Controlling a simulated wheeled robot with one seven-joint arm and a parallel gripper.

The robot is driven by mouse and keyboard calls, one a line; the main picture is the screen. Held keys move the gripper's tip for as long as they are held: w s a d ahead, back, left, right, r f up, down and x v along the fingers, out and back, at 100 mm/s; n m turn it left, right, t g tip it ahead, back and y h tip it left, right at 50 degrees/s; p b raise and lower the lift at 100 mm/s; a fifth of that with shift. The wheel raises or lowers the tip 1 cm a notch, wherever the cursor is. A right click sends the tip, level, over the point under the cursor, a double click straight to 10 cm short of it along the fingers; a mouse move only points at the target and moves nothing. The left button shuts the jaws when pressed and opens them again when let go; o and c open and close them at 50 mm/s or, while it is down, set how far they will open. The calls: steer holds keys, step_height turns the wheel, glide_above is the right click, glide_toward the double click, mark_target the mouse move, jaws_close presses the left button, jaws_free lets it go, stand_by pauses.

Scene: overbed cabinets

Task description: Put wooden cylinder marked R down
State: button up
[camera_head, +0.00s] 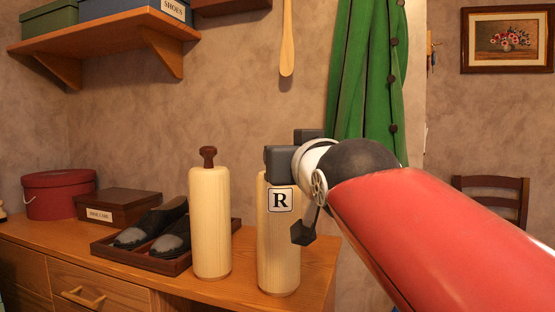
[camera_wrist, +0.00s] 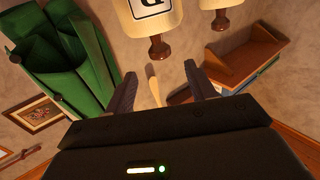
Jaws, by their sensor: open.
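The wooden cylinder marked R (camera_head: 279,245) stands upright on the cabinet top, near its right end. Its pale body carries a white label with a black R. My gripper (camera_head: 293,150) is at its top in the head view and hides its knob there. In the wrist view the cylinder (camera_wrist: 150,20) appears upside down, with its dark knob just beyond my fingertips (camera_wrist: 159,70). The fingers are apart with nothing held between them. A similar unmarked cylinder (camera_head: 210,225) with a dark knob stands to its left.
The cabinet top (camera_head: 318,255) holds a tray (camera_head: 120,252) with dark shoes, a brown shoe care box (camera_head: 118,205) and a round red box (camera_head: 60,195). A shelf (camera_head: 110,38) hangs above left. A green garment (camera_head: 365,80) hangs behind my arm.

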steer(key=s+d+f+g+h, duration=0.1)
steer(key=s+d+f+g, duration=0.2)
steer(key=f, duration=1)
steer(key=s+d+f+m+g+h, duration=0.1)
steer(key=s+d+f+g, duration=0.2)
steer(key=s+f, duration=0.6)
steer(key=s+d+f+m+g+h, duration=0.1)
steer(key=s+d+f+g, duration=0.3)
steer(key=f, duration=1.3)
steer(key=s+g, duration=0.2)
steer(key=shift+s+f, duration=0.4)
steer(key=shift+a, duration=0.1)
